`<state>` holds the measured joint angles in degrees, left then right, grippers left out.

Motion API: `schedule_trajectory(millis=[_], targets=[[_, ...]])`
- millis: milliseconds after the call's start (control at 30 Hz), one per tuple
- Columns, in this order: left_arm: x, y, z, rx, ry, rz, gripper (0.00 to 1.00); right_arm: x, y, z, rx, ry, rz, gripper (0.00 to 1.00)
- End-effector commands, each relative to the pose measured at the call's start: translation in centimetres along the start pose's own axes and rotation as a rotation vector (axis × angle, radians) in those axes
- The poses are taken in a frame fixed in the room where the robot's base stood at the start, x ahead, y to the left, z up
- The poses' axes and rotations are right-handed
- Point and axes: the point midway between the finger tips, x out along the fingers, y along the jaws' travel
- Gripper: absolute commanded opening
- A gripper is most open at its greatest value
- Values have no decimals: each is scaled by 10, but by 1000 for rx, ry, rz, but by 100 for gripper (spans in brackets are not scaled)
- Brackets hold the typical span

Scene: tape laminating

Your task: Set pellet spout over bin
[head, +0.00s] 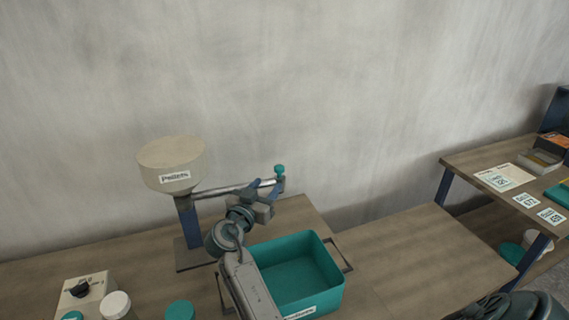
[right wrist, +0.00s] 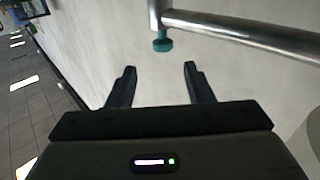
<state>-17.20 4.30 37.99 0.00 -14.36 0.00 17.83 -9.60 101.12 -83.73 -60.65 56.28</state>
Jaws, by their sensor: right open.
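The pellet hopper (head: 172,165), a cream drum labelled "Pellets", stands on a blue post at the left of the bench. Its metal spout pipe (head: 215,190) reaches right and ends at a teal knob (head: 280,170). The pipe (right wrist: 245,32) and knob (right wrist: 162,42) also show in the right wrist view. The teal bin (head: 325,295) sits in front of and below the pipe's end. My right gripper (head: 266,188) is at the pipe's end, partly overlapping it. In the right wrist view its fingers (right wrist: 158,72) are apart, with nothing between them.
A cream box with a black dial (head: 85,290), a white lid (head: 115,304) and a teal lid (head: 180,310) are at the front left. The bench right of the bin is clear (head: 420,250). A side table (head: 460,163) with cards and boxes stands at the far right.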

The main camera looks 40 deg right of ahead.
Motion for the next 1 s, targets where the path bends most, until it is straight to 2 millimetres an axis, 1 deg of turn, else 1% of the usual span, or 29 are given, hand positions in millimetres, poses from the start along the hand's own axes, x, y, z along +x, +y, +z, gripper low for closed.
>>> schedule_trajectory(millis=[33,67,167,267,367,500,600,700,833,1000], targets=[[0,-1,1,1,-2,-1,33,-5,-3,0,10,-11,-3,47],[-1,-2,2,1,-2,-2,33,-6,-4,0,13,-14,-3,47],[-4,-5,5,3,-6,-5,33,-3,-5,-1,15,-16,-4,47],[-10,-7,7,4,-9,-7,33,9,-5,-3,13,-13,-3,47],[-17,-9,9,5,-8,-8,33,27,-4,-4,10,-13,-2,47],[-28,-10,10,5,-7,-9,33,55,-4,-4,11,-14,-2,47],[-33,-10,14,4,-14,-8,33,72,-4,-3,11,-14,-2,47],[-37,-10,16,3,-19,-7,33,86,-5,-2,12,-15,-4,47],[-40,-8,15,2,-16,-5,33,97,-5,1,13,-16,-4,47],[-40,-6,11,1,-11,-3,33,101,-5,2,15,-17,-4,47]])
